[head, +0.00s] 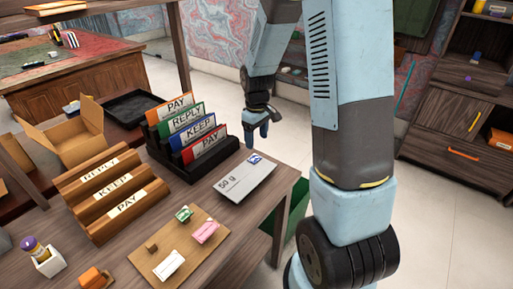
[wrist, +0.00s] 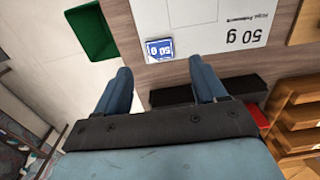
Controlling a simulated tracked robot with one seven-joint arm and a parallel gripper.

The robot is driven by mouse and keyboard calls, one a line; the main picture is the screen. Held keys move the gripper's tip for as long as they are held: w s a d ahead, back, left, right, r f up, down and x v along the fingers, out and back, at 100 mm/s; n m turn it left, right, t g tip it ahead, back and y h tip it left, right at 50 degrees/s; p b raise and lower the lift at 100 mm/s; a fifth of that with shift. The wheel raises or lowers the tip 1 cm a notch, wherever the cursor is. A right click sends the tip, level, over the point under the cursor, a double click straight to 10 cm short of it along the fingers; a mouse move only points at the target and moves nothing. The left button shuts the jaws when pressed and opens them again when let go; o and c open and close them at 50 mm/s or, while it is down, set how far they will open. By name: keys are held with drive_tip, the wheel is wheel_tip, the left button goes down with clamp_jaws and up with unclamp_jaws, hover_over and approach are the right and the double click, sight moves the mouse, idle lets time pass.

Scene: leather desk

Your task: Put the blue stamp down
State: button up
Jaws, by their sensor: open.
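The blue stamp (head: 255,159) lies at the far corner of a white card marked "50 g" (head: 240,184), near the desk's right edge. The stamp is ahead of the fingertips and appears clear of both.
A black rack (head: 200,152) of coloured "PAY", "REPLY" and "KEEP" cards stands left of my gripper. A wooden rack (head: 112,198) stands further left. A tan board (head: 185,245) holds green, pink and white pieces. A green bin (wrist: 92,30) stands beside the desk.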

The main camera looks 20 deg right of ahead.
drive_tip(key=s+r+m+t, duration=0.1)
drive_tip(key=s+r+m, duration=0.1)
drive_tip(key=s+r, duration=0.5)
drive_tip(key=s+r+m+t, duration=0.1)
drive_tip(key=s+r+t, duration=0.1)
drive_tip(key=r, duration=0.9)
drive_tip(key=s+r+m+t, duration=0.1)
drive_tip(key=s+r, duration=0.3)
drive_tip(key=s, duration=0.3)
drive_tip(key=s+r+m+t, duration=0.1)
drive_tip(key=s+r, duration=0.3)
drive_tip(key=s, duration=0.4)
drive_tip(key=shift+r+m+t, duration=0.15)
drive_tip(key=shift+m+t, duration=0.15)
drive_tip(key=shift+m, duration=0.5)
